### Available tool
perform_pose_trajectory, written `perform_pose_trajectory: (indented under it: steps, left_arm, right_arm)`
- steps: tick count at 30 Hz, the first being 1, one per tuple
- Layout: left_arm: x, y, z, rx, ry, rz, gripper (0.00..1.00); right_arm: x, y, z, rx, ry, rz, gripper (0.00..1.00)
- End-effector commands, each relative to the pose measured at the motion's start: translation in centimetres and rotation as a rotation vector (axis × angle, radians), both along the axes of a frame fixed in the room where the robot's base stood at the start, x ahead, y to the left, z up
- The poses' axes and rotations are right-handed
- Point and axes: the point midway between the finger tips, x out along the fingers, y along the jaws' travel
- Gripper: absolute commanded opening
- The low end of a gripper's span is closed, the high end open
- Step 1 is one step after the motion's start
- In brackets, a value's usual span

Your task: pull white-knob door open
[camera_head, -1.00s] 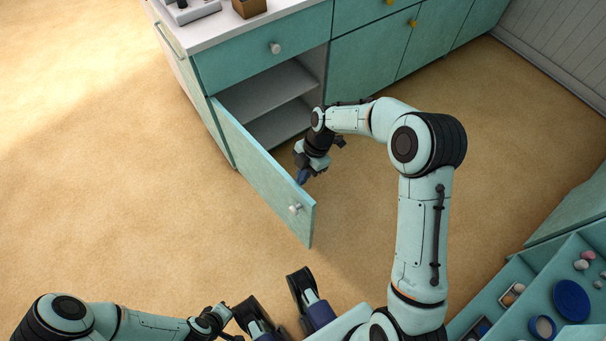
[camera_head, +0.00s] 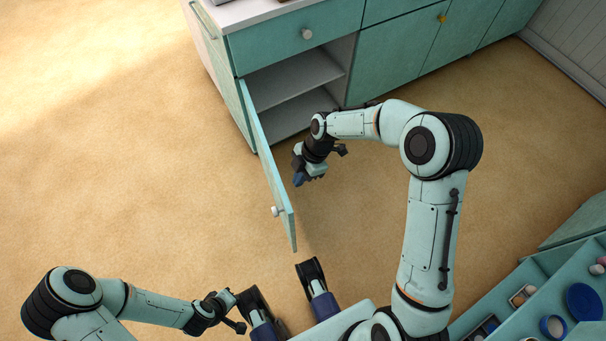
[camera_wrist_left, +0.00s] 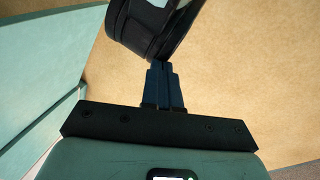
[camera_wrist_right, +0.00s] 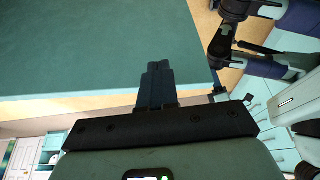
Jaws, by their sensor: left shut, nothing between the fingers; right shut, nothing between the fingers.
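The teal door (camera_head: 264,155) stands swung wide open from the cabinet, its white knob (camera_head: 275,211) on the face turned to the left. The open cabinet (camera_head: 296,82) shows grey shelves inside. My right gripper (camera_head: 299,180) is shut and empty on the inner side of the door, close to it; contact cannot be told. In the right wrist view the shut fingers (camera_wrist_right: 157,82) point at the teal door panel (camera_wrist_right: 90,45). My left gripper is low at the bottom of the head view; the left wrist view shows its shut, empty fingers (camera_wrist_left: 162,85).
An open drawer with a blue round lid (camera_head: 584,301) and small items is at lower right. Floor left of the door is clear.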

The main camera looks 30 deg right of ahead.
Motion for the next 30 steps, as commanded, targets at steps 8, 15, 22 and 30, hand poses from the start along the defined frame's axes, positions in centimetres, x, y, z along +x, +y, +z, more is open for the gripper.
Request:
perform_pose_trajectory:
  steps: [8,15,22,30]
  left_arm:
    - [-0.2,-0.1,0.3,-0.003,0.006,-0.002,0.00]
    - [-1.8,-0.8,1.6,-0.022,0.046,-0.019,0.00]
    - [-3.2,-1.5,2.8,-0.041,0.086,-0.035,0.00]
    - [-4.1,-1.9,3.3,-0.053,0.112,-0.045,0.00]
  right_arm:
    - [0.1,-0.4,0.9,-0.001,-0.003,-0.001,0.00]
    - [0.3,-2.2,5.6,-0.002,-0.006,-0.004,0.00]
    - [0.3,-4.0,10.0,-0.001,-0.005,-0.002,0.00]
    - [0.4,-4.9,12.4,0.000,-0.001,0.000,0.00]
